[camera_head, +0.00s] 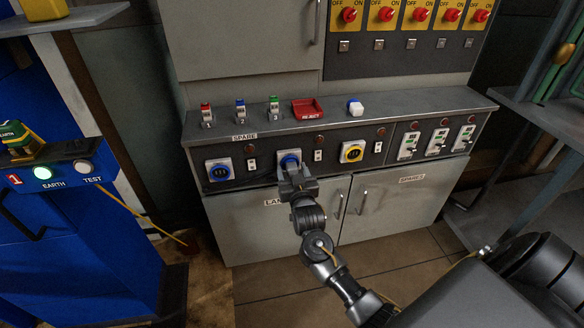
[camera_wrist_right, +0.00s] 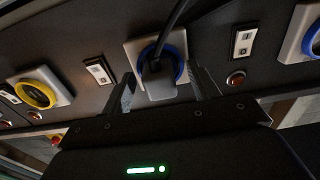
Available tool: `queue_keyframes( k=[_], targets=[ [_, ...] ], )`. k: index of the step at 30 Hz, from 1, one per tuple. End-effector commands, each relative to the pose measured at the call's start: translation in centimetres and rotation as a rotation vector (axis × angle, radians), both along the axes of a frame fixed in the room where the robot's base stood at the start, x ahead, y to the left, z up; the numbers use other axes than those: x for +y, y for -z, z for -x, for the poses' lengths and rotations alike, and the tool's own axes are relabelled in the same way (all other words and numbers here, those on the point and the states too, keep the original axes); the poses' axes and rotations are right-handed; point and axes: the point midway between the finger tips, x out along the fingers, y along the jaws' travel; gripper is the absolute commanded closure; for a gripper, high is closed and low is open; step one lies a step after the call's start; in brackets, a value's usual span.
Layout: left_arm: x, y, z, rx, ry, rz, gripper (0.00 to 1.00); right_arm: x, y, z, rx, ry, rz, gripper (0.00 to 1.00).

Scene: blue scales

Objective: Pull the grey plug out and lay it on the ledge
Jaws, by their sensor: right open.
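The grey plug (camera_wrist_right: 160,84) sits in the middle blue-ringed socket (camera_wrist_right: 176,56) of the panel. A black cable runs from it. My right gripper (camera_head: 291,171) is at this socket (camera_head: 290,156) in the head view and covers the plug there. In the right wrist view the right gripper (camera_wrist_right: 164,82) is open, with one finger on each side of the plug and gaps visible. The ledge (camera_head: 440,100) is the flat grey top above the socket panel. My left gripper is not in view.
Another blue socket (camera_head: 219,170) and a yellow socket (camera_head: 352,152) flank the middle one. The ledge's right part is clear.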

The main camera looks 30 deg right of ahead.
Motion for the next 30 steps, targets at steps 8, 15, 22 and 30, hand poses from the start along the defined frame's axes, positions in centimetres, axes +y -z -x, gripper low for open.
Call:
queue_keyframes(
  k=[8, 15, 22, 30],
  targets=[
    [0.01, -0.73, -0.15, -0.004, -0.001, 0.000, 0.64, -0.01, -0.05, 0.01, 0.002, 0.000, -0.001, 0.40],
    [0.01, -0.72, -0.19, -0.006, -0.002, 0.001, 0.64, -0.01, 0.03, 0.00, 0.001, 0.000, 0.000, 0.40],
    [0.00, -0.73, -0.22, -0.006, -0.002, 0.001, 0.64, 0.00, 0.01, 0.00, 0.000, 0.000, 0.000, 0.66],
    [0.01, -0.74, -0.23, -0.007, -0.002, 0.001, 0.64, 0.00, 0.00, 0.00, 0.000, 0.000, 0.000, 1.00]
  ],
)
